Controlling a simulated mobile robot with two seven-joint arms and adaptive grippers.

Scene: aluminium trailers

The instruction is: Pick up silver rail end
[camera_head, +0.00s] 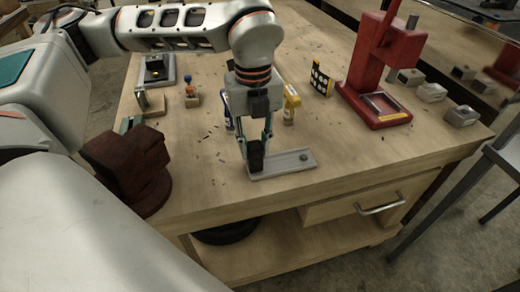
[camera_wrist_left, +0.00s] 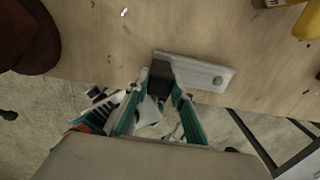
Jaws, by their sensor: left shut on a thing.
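My left gripper (camera_head: 256,150) points down over the front of the workbench, its teal fingers closed around a small dark block. The dark block (camera_wrist_left: 160,80) is at the left end of a flat grey metal plate (camera_head: 290,162) with a round knob at its right end. The plate also shows in the left wrist view (camera_wrist_left: 205,75). Whether the block touches the plate is hard to tell. Several small silver blocks, such as this one (camera_head: 432,92), lie along the bench's right edge; I cannot tell if one is the silver rail end. My right gripper is not in view.
A red press (camera_head: 372,80) stands at the back right. A dark red-brown object (camera_head: 130,165) stands at the front left. A yellow bottle (camera_head: 291,100) is just behind my gripper. A black-dotted board (camera_head: 320,79) stands behind it. Bench (camera_head: 330,140) right of the plate is clear.

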